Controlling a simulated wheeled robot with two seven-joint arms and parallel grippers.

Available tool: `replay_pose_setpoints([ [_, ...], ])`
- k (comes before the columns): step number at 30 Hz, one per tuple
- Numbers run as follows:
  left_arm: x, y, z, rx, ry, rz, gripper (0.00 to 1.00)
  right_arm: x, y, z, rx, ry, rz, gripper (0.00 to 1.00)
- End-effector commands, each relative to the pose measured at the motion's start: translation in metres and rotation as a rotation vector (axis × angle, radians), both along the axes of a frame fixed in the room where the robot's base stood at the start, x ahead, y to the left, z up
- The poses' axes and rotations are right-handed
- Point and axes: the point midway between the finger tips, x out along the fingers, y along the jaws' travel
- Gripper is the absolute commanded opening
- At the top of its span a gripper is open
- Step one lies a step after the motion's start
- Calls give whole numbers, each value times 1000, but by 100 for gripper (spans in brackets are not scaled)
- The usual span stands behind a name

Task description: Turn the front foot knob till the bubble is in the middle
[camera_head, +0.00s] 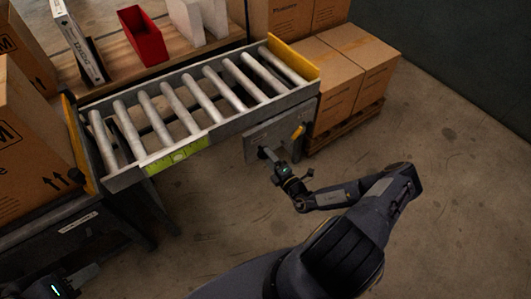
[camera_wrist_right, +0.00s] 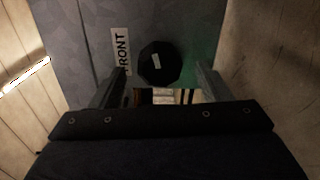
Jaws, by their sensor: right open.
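The front foot knob (camera_wrist_right: 159,64) is black and many-sided, with a pale mark on its face. It sits beside a white FRONT label (camera_wrist_right: 121,50) on a grey plate. My right gripper (camera_wrist_right: 161,74) is open, its fingers on either side of the knob's lower part; I cannot tell whether they touch it. In the head view the right gripper (camera_head: 268,155) is at the plate below the conveyor's right end. A yellow-green level (camera_head: 176,155) lies along the conveyor's front rail; its bubble is too small to place. My left gripper (camera_head: 76,279) is at the lower left, its jaws unclear.
The roller conveyor (camera_head: 236,127) runs across the middle. Cartons (camera_head: 330,88) stand on a pallet to its right, and more cartons (camera_head: 30,150) stand at the left. A red bin (camera_head: 144,38) sits on the shelf behind. The floor at the lower middle is clear apart from my arm.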

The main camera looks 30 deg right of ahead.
Motion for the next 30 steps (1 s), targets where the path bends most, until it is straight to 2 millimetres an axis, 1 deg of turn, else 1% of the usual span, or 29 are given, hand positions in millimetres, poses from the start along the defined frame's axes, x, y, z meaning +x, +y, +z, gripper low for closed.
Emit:
replay_pose_setpoints([
  [1, 0, 0, 4, 0, 0, 0, 36, -10, -1, 2, 1, 3, -1, 70],
  [3, 0, 0, 6, 0, 0, 0, 36, -20, -2, 1, 1, 2, -1, 70],
  [6, 0, 0, 7, 0, 0, 0, 36, -31, -2, 1, 1, 2, 0, 70],
  [9, 0, 0, 8, 0, 0, 0, 36, -36, -3, 1, 0, 0, 0, 70],
  [26, 0, 0, 8, 0, 0, 0, 36, -37, -2, 1, -4, -2, 4, 70],
  [28, 0, 0, 8, 0, 0, 0, 36, -35, -1, 8, -33, -12, 31, 70],
  [29, 0, 0, 8, 0, 0, 0, 36, -33, 1, 14, -57, -22, 55, 70],
  [30, 0, 0, 8, 0, 0, 0, 36, -30, 4, 24, -104, -40, 98, 70],
])
